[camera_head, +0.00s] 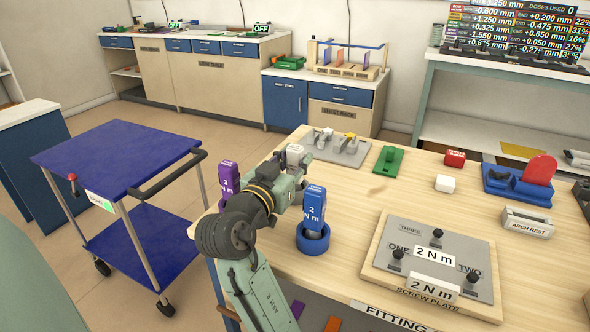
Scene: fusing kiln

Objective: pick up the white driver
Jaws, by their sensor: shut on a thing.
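The white driver (294,153) shows only as a pale block top at the end of my arm, near the table's left edge. My gripper (292,175) is shut on it. The fingers and wrist hide its lower part, so I cannot tell whether it touches anything below. A blue driver (314,204) marked 2 N m stands upright in a blue round holder (313,243), just right of my gripper. A purple driver (229,178) marked 3 N m stands to the left, partly behind my arm.
A screw plate (452,240) with several black knobs lies on the wooden table (360,210). A grey fixture (337,148), green block (388,160), small white block (445,183) and red block (455,158) lie farther back. A blue cart (118,155) stands left.

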